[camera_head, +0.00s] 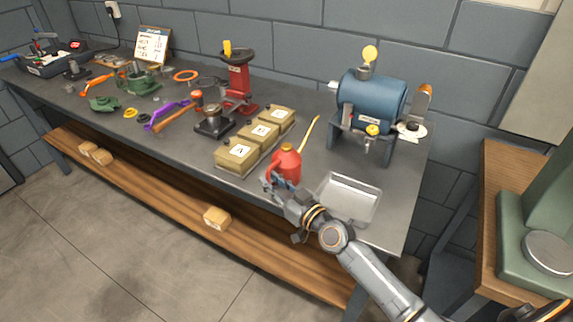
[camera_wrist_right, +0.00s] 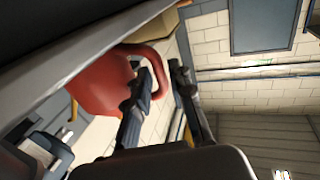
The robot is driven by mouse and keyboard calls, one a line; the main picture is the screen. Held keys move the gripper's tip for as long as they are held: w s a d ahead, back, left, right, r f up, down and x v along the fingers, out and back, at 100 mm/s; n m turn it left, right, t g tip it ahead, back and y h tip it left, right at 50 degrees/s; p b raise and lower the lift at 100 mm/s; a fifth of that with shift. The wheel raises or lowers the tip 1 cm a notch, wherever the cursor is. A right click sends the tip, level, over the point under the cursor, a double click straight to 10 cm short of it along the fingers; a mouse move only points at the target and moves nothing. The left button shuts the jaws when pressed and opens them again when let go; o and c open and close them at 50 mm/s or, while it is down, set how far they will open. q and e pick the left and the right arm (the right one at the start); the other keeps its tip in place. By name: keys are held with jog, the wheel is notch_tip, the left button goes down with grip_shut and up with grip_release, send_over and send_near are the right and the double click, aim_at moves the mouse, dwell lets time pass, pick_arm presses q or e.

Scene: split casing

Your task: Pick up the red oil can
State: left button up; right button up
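The red oil can (camera_head: 287,167) stands upright on the workbench near its front edge, beside the box marked A. It has a yellow cap and a long yellowish spout pointing back and to the right. My right gripper (camera_head: 271,183) is at the can's front left side, by its handle. In the right wrist view the can (camera_wrist_right: 100,85) lies sideways in the picture, with its curved handle (camera_wrist_right: 147,53) reaching to the fingers. There the right gripper (camera_wrist_right: 160,76) is open, with a visible gap between its fingers and the handle's end at the gap. My left gripper is not in view.
A metal tray (camera_head: 347,199) lies right of the can. Lettered boxes (camera_head: 237,155) stand to its left. A blue motor-like machine (camera_head: 371,103) stands behind the tray. A red press (camera_head: 238,80) and several tools occupy the left of the workbench (camera_head: 398,228).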

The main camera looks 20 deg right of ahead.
jog(key=shift+x, duration=1.1)
jog(key=shift+s, duration=0.1)
grip_shut()
jog(key=shift+r, duration=0.1)
